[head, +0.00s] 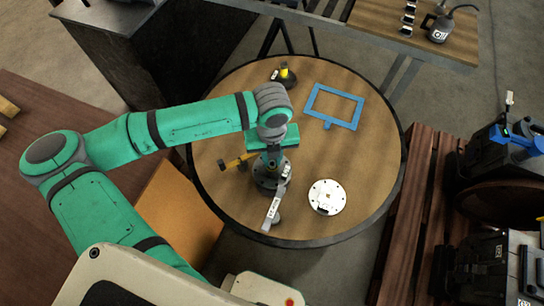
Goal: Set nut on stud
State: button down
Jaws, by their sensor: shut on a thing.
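My gripper (273,157) points down over a dark round flanged part (263,183) on the round wooden table. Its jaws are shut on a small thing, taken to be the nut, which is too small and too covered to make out. The stud cannot be told apart; my gripper and wrist cover the middle of the dark part. I cannot tell whether the nut touches a stud.
On the round table (375,185), a grey-white tool (272,209) and a yellow-and-black tool (236,162) lie close to the dark part. A white disc (327,197), a blue frame (335,120) and a yellow-topped dark object (284,75) stand apart. The table's right side is clear.

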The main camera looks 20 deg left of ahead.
jog(key=shift+w+f, duration=0.1)
jog(key=shift+f, duration=0.45)
dwell(0.4)
jog(key=c, duration=1.5)
grip_release()
jog(key=shift+c, duration=0.2)
notch_tip(320, 180, up, 11)
